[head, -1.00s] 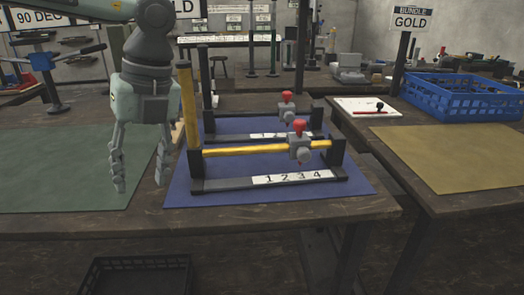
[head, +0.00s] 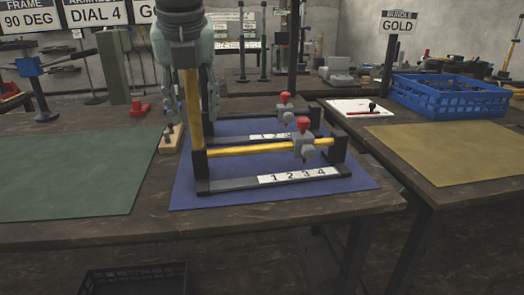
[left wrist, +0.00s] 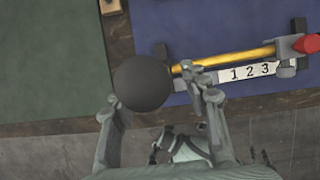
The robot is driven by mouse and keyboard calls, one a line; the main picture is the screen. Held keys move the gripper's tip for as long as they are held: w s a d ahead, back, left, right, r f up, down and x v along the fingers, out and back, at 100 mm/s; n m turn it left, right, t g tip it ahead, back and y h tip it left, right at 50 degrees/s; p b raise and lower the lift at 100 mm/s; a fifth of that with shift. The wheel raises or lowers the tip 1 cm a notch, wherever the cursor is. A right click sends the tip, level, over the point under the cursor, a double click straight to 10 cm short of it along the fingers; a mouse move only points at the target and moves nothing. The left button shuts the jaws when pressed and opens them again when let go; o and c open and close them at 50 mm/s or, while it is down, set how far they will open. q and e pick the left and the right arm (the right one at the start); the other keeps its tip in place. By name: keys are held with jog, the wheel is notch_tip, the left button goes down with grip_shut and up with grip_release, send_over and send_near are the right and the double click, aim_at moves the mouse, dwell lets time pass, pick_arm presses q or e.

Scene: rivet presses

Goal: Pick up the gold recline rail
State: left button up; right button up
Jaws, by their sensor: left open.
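Two gold bars are on the rivet press on the blue mat (head: 330,192): an upright post (head: 193,115) at the left end and a horizontal rail (head: 250,149) above the dial strip. I cannot tell by look alone which is the recline rail. My left gripper (head: 191,118) is open, pointing down, one finger on each side of the upright post, whose top is hidden by the gripper. In the left wrist view a dark round knob (left wrist: 143,83) sits between the open fingers, and the horizontal rail (left wrist: 235,58) lies to the right. Touch cannot be told. My right gripper is out of view.
A second, similar press stands behind the first, with a red-topped clamp (head: 285,99). A wooden block (head: 171,139) is left of the press. A green mat (head: 70,172) lies clear at left. A blue crate (head: 455,97) and an empty gold mat (head: 450,155) are at right.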

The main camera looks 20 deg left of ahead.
pick_arm(q)
jog(key=shift+x, duration=1.15)
grip_shut()
jog(key=shift+w+r, duration=0.1)
